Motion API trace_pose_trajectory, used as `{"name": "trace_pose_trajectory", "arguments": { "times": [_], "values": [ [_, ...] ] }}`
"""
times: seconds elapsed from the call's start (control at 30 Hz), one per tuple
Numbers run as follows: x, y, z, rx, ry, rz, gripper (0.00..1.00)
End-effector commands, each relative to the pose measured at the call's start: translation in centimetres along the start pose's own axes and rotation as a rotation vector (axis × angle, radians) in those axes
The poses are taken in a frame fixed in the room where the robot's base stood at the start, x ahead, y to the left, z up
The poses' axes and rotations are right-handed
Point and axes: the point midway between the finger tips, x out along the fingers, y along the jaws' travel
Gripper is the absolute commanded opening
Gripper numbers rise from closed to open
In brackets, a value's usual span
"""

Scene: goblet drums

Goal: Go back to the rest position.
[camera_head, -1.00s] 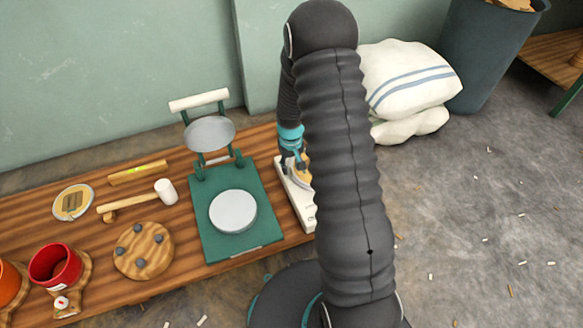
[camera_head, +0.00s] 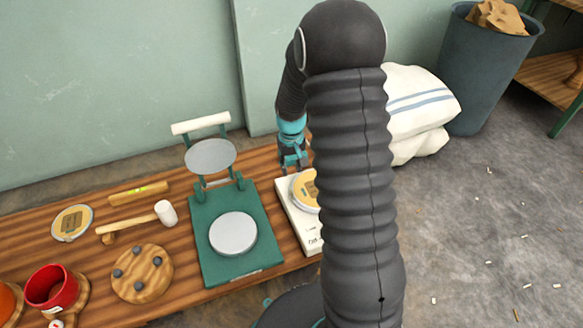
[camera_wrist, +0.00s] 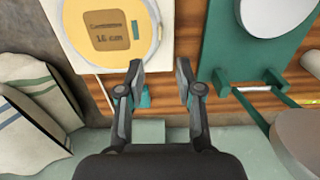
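My gripper (camera_wrist: 160,80) is open and empty in the wrist view. In the head view my gripper (camera_head: 293,160) shows beside my dark arm, which hides part of the bench's right end. A round yellow-rimmed disc with a brown label (camera_wrist: 110,32) lies on the white block (camera_wrist: 77,65), apart from my fingers. In the head view the disc (camera_head: 305,188) is partly hidden by my arm.
The green press (camera_head: 205,250) with a pale round plate (camera_head: 233,233) stands left of my gripper, its hinged upper part raised. A mallet (camera_head: 165,212), a level and a red pot (camera_head: 52,288) lie further left. White sacks (camera_head: 425,105) and a bin (camera_head: 487,65) stand right.

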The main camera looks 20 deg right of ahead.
Motion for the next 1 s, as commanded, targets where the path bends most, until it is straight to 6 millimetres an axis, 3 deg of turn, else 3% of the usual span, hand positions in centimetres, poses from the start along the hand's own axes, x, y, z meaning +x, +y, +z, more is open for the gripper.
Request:
{"name": "trace_pose_trajectory", "arguments": {
  "times": [0.33,0.5,0.77,1.0],
  "values": [
    [0.0,0.0,0.3,0.016,-0.012,-0.002,0.36],
    [0.5,-0.7,4.2,0.054,-0.104,-0.015,0.36],
    [-5.1,-1.8,8.6,0.084,-0.101,-0.013,0.36],
    [-11.8,-3.1,12.9,0.095,-0.039,-0.007,0.36]
  ]
}}
